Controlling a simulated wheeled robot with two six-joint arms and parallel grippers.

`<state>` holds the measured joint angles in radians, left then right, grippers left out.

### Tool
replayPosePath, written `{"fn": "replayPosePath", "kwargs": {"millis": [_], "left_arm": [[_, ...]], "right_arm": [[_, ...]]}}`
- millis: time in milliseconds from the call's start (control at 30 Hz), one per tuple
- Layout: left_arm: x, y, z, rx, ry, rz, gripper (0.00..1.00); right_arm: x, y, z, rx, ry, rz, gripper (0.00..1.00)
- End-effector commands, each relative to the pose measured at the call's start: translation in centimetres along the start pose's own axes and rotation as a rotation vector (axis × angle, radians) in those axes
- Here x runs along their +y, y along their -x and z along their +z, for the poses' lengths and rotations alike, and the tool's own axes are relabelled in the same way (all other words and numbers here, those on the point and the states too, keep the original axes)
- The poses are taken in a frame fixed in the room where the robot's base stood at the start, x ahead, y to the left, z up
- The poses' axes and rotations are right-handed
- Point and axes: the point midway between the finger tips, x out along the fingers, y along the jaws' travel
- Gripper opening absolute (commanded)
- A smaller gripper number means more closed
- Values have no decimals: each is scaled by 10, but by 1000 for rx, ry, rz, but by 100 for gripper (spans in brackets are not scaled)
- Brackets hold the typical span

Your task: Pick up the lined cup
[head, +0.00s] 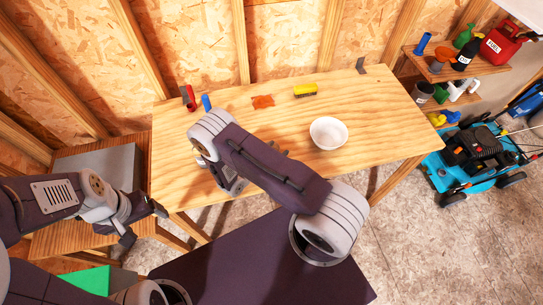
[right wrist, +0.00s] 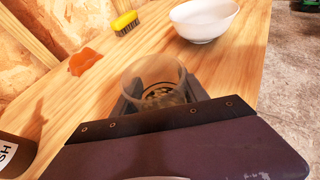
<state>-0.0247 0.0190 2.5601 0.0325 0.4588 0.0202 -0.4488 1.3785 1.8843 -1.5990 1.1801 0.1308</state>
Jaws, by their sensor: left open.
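In the right wrist view a see-through greyish cup (right wrist: 153,72) stands upright on the wooden workbench (head: 390,115), with dark markings low inside it. My right gripper (right wrist: 160,100) has one finger on each side of the cup. I cannot tell whether the fingers press on it. In the head view my right arm hides the cup and most of that gripper. My left gripper (head: 140,222) is open and empty, off the left end of the workbench, above a lower wooden surface.
A white bowl (head: 328,133) stands right of the cup. A yellow brush (head: 305,91) and an orange cloth (head: 262,102) lie behind. Red (head: 188,98) and blue (head: 206,102) items stand at the back left. A brown labelled container (right wrist: 15,155) is close by. A mower (head: 480,155) stands right.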

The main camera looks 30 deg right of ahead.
Motion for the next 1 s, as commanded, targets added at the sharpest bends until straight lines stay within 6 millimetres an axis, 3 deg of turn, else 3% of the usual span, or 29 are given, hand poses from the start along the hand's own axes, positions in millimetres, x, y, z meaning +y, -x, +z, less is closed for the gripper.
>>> {"fn": "replayPosePath", "kwargs": {"millis": [33,67,467,833,1000], "left_arm": [[0,0,0,0,0,0,79],[0,0,0,0,0,0,79],[0,0,0,0,0,0,79],[0,-3,0,0,0,0,79],[0,-4,0,0,0,0,79]], "right_arm": [[0,0,0,0,0,0,13],[0,0,0,0,0,0,5],[0,2,5,0,-1,0,5],[0,16,39,1,-2,2,5],[-21,24,48,1,3,2,5]]}}
